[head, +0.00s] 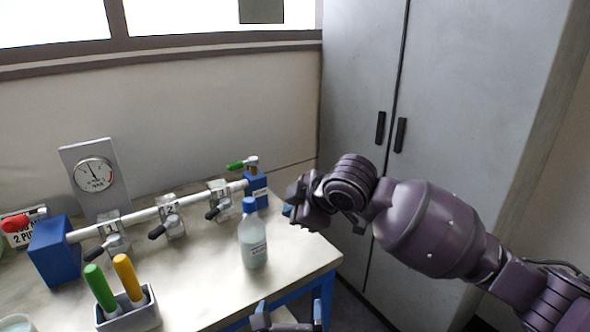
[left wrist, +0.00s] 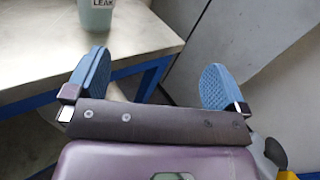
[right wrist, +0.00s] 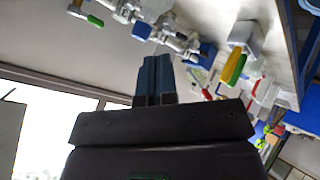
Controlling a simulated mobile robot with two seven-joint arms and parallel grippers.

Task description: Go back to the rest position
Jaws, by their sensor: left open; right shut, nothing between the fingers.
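My left gripper (head: 288,318) shows at the bottom edge of the head view, in front of the table's front right corner. In the left wrist view the blue fingers of my left gripper (left wrist: 156,82) are spread wide with nothing between them. My right gripper (head: 290,211) is above the right end of the table, beside the bottle; the arm hides part of it. In the right wrist view the fingers of my right gripper (right wrist: 153,78) are together and empty.
A blue-capped bottle (head: 253,240) stands near the table's (head: 205,287) right end. Behind it run a white pipe with valves (head: 150,212) and a gauge (head: 94,175). A holder (head: 128,313) with green and yellow handles is front left. A grey cabinet (head: 450,100) stands right.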

